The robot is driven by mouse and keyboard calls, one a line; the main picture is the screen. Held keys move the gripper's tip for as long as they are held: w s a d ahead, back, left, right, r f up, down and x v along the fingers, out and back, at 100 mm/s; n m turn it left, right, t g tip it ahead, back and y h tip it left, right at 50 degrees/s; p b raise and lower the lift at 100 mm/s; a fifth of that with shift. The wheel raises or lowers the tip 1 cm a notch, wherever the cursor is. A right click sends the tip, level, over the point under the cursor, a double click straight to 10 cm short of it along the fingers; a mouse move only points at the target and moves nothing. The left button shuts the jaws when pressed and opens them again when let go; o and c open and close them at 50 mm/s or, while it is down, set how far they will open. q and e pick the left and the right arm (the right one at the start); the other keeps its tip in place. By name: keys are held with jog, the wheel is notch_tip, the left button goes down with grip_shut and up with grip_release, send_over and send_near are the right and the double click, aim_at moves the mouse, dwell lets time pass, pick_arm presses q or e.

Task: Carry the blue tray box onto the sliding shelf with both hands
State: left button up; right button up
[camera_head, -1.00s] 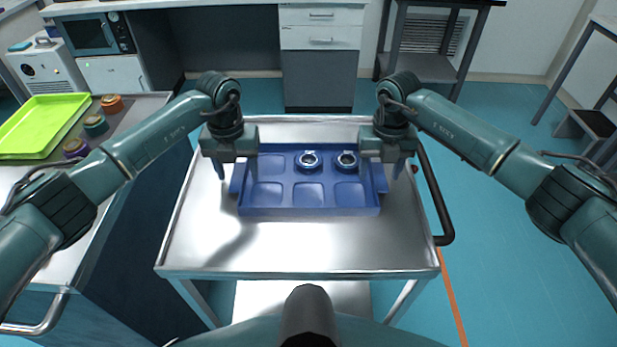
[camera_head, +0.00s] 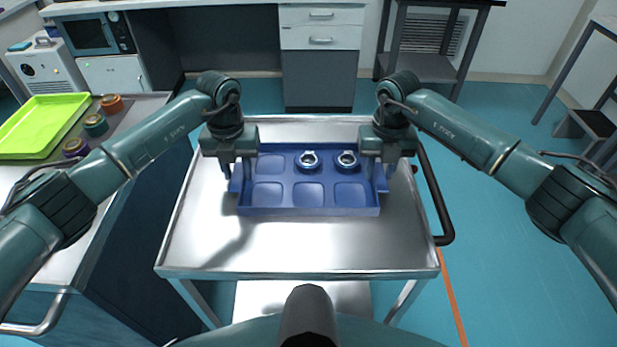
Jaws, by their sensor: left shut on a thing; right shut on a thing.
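The blue tray box (camera_head: 308,211) sits on the steel cart top (camera_head: 300,250). It has several square compartments. Two round metal-rimmed parts, one on the left (camera_head: 309,161) and one on the right (camera_head: 347,161), sit in its back row. My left gripper (camera_head: 239,178) is shut on the tray's left edge. My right gripper (camera_head: 379,178) is shut on the tray's right edge. The tray looks level; I cannot tell any gap under it. I cannot make out a sliding shelf for certain.
A green tray (camera_head: 42,125) lies on the left bench, with orange (camera_head: 112,104), teal (camera_head: 95,125) and purple (camera_head: 75,147) round parts beside it. A dark handle (camera_head: 436,200) runs along the cart's right side. The cart's front part is clear.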

pick_arm(q)
jog(key=shift+r, duration=0.15)
pick_arm(e)
jog(key=shift+r, duration=0.2)
